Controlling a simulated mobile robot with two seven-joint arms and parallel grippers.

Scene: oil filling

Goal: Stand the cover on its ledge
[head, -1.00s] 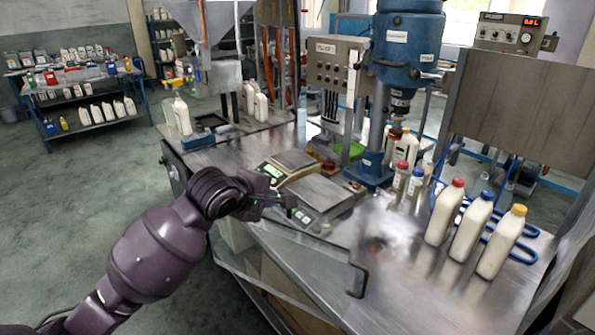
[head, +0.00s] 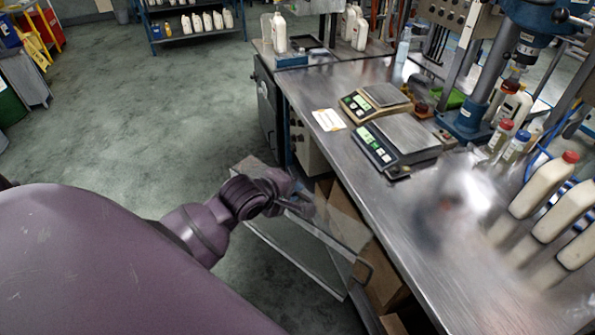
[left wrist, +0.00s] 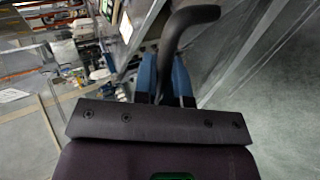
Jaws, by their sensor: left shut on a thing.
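The cover (head: 290,247) is a flat grey, see-through panel with a pale rim, tilted beside the front of the steel bench. My left gripper (head: 301,203) is at the cover's upper edge. In the left wrist view the blue fingers (left wrist: 164,84) are shut on a dark curved handle (left wrist: 186,22), with the panel (left wrist: 238,45) to its right. I cannot make out the ledge or whether the cover touches it. My right gripper is not in view.
The steel bench (head: 345,85) holds two scales (head: 398,140), several white bottles (head: 544,184) and a blue drill-like machine (head: 467,122). Brown cartons (head: 385,285) sit under the bench. The green floor at left (head: 150,120) is clear.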

